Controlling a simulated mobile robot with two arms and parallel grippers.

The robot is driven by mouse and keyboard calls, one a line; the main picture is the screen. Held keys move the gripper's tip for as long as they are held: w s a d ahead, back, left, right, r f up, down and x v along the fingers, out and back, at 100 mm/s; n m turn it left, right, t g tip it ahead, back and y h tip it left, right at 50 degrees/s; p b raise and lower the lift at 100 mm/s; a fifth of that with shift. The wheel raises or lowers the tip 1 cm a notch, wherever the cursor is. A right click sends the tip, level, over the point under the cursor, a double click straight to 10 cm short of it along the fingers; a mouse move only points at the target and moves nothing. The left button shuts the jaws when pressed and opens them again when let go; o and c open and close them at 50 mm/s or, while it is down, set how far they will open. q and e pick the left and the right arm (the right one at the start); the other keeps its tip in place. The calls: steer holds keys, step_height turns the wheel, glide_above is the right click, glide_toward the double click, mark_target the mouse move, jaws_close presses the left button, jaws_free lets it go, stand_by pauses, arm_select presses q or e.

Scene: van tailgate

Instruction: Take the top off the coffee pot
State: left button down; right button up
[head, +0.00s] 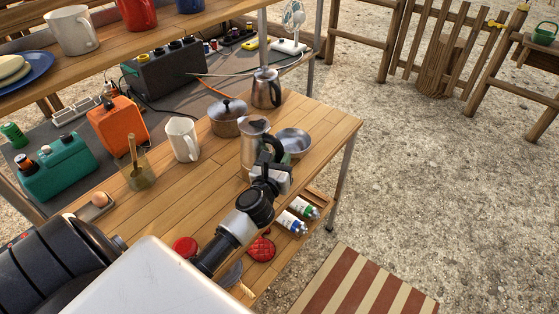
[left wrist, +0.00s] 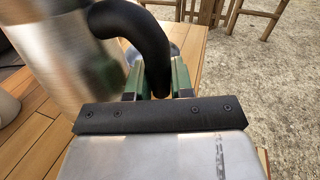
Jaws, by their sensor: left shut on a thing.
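In the left wrist view the curved black handle (left wrist: 148,38) runs between the fingers of the gripper (left wrist: 157,82), beside the blurred steel body (left wrist: 60,55). The gripper hides part of the pot's lower side. I cannot tell whether its base touches the table. My right gripper is not in view.
A steel bowl (head: 294,142) is close to the pot's right. A lidded pan (head: 228,118), a steel jug (head: 266,90) and a white mug (head: 182,139) stand behind and left. A shelf (head: 105,48) overhangs the back left.

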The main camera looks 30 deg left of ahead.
arm_select(q)
step_height(320, 180, up, 2)
steer(key=shift+r+p, duration=0.25)
steer(key=shift+p, duration=0.1)
steer(key=s+d+r, duration=0.6)
steer(key=s+d, duration=0.1)
steer(key=s, duration=0.1)
steer(key=shift+s+d+r+p, duration=0.25)
steer(key=shift+s+d+p, duration=0.1)
steer(key=shift+d, duration=0.05)
steer(key=shift+w+a+f+b, duration=0.85)
steer(key=shift+w+a+f, duration=0.45)
steer(key=shift+w+f, duration=0.25)
steer(key=shift+w+a+f+b, duration=0.8)
steer(key=shift+w+a+f, duration=0.55)
steer(key=shift+f, duration=0.35)
steer(key=shift+w+a+f+b, duration=0.85)
steer(key=shift+w+a+f, duration=0.45)
steer(key=shift+w+f, duration=0.25)
steer(key=shift+s, duration=0.1)
steer(key=shift+s+f+b, duration=0.1)
steer(key=shift+f+b, duration=0.45)
steer(key=shift+f, duration=0.4)
steer(key=shift+d+f, duration=0.1)
steer(key=shift+w+n+y, duration=0.25)
steer(key=shift+n+y, duration=0.25)
steer(key=shift+y, duration=0.2)
